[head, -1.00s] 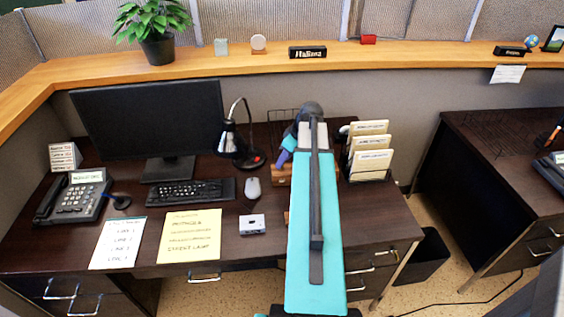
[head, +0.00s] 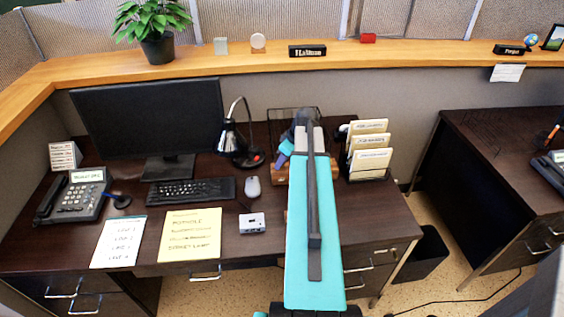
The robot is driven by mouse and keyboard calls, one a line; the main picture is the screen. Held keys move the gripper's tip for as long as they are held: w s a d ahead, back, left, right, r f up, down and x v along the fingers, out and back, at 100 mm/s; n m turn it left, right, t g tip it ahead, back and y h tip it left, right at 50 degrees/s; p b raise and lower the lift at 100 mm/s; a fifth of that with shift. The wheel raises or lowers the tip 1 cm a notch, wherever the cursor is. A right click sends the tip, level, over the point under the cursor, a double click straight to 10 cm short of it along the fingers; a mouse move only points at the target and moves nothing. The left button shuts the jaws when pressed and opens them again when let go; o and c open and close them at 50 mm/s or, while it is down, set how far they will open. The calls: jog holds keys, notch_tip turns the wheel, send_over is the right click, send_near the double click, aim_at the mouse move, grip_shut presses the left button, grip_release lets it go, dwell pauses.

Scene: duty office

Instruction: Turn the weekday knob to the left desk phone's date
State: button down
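The left desk phone (head: 75,196) is a dark phone with a handset on its left, on the left side of the near desk. Its pale display (head: 87,176) shows small dark text, too small to read surely. A wooden block (head: 281,176) stands at the back of the desk, right of the mouse. My arm hides most of it, and no weekday knob can be made out. My gripper (head: 303,120) is at the far end of my teal arm, over or near this block. Its fingers are hidden, and contact cannot be told.
A black wire tray (head: 275,117) stands behind the block, a folder rack (head: 369,174) to its right and a black lamp (head: 230,140) to its left. A mouse (head: 253,187), a small grey box (head: 252,223) and two paper sheets lie nearer the front.

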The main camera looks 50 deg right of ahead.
jog(key=shift+m, duration=0.3)
jog(key=shift+s+a+m+h+b, duration=0.1)
jog(key=shift+m+h+b, duration=0.6)
jog(key=shift+m, duration=0.7)
jog(key=m+h, duration=0.1)
jog(key=m, duration=0.1)
jog(key=m+h+b, duration=0.1)
jog(key=m, duration=0.2)
jog(key=shift+a+g, duration=0.2)
jog(key=shift+g, duration=0.2)
jog(key=m, duration=0.2)
jog(key=m+g+h, duration=0.1)
jog(key=m, duration=0.3)
jog(key=shift+w+a+m+g+h+b, duration=0.1)
jog(key=shift+w+m+g+h+b, duration=0.2)
jog(key=shift+w+g+b, duration=0.1)
jog(key=shift+m+g, duration=0.5)
jog(key=shift+m, duration=1)
jog(key=shift+s, duration=0.1)
jog(key=c, duration=1.6)
grip_release()
